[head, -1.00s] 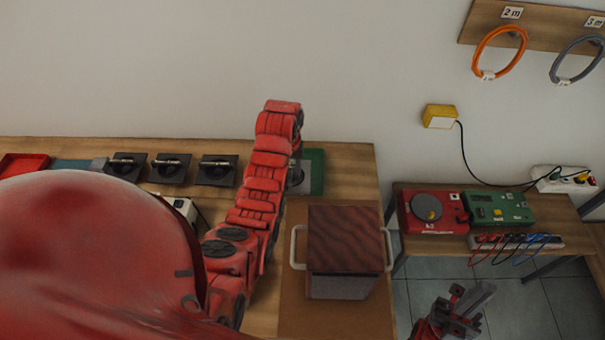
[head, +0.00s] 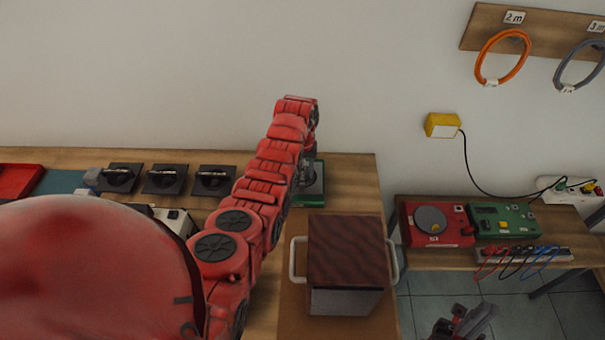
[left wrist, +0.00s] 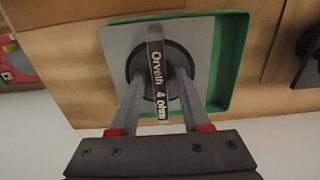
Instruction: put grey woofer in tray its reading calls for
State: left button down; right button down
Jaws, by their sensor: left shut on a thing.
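The grey woofer (left wrist: 118,50) has a square grey plate, a dark round centre and a bar handle reading "Orveth 4 ohm". My left gripper (left wrist: 158,82) is shut on that bar in the left wrist view. The woofer is over the green tray (left wrist: 240,60), set toward the picture's left side of it; whether it touches the tray floor I cannot tell. In the head view my left gripper (head: 308,165) is at the green tray (head: 318,188) and mostly hides the woofer. A red tray (head: 18,180) is at the far left. My right gripper (head: 463,322) appears open and empty, low right.
Several black woofers (head: 165,179) stand along the bench back. A white-and-black device (head: 175,220) is partly hidden by my body. A wood-topped box (head: 345,250) with side handles stands in front of the green tray. Red (head: 438,224) and green (head: 503,219) units sit on the right table.

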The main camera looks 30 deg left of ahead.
pick_arm(q)
jog(key=shift+f, duration=0.85)
jog(key=shift+f, duration=0.1)
jog(key=shift+c, duration=1.8)
grip_release()
